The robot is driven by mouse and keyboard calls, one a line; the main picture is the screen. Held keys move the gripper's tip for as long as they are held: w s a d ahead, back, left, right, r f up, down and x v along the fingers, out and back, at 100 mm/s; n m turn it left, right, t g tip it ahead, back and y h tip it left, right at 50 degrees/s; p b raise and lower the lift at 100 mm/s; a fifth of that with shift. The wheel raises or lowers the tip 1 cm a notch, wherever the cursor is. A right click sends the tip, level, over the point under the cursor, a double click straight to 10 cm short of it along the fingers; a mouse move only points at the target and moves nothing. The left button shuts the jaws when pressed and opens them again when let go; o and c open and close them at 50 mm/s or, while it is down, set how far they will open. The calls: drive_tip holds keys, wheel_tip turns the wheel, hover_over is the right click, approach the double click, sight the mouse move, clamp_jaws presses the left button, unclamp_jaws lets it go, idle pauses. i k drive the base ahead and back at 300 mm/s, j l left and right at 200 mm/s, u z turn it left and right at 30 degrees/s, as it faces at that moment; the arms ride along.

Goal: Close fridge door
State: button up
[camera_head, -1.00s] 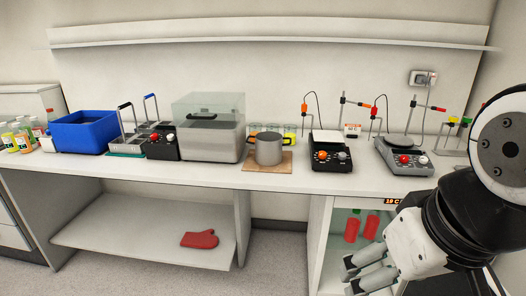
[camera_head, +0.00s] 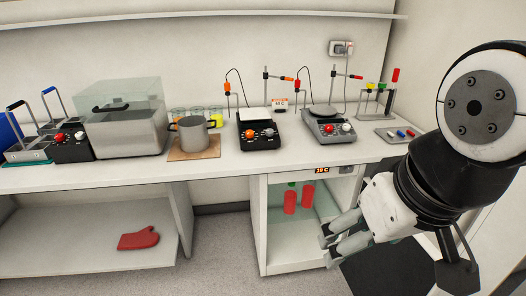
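The fridge (camera_head: 258,225) is a white cabinet under the counter, right of centre, with a lit temperature display (camera_head: 322,170) at its top. Its front stands open, and red bottles (camera_head: 290,200) show on a shelf inside. I cannot clearly make out the fridge door; my arm hides the right side of the opening. A dark flat panel (camera_head: 375,275) shows low beside the fridge, and I cannot tell whether it is part of the door. My gripper (camera_head: 329,246) is in front of the opening's right part, pointing left, its fingers apart and empty.
The counter (camera_head: 220,160) bears a pot (camera_head: 193,135), a black hot plate (camera_head: 260,135), a grey stirrer (camera_head: 328,125) and a small tray (camera_head: 400,135). A red mitt (camera_head: 138,238) lies on the low shelf at left. Grey floor (camera_head: 220,260) lies clear left of the fridge.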

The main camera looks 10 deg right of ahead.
sight(405, 267)
drive_tip(key=z, duration=0.45)
drive_tip(key=l+z, duration=0.15)
drive_tip(key=z, duration=0.25)
drive_tip(key=l+z, duration=0.15)
drive_tip(key=z, duration=0.3)
drive_tip(key=k, duration=0.05)
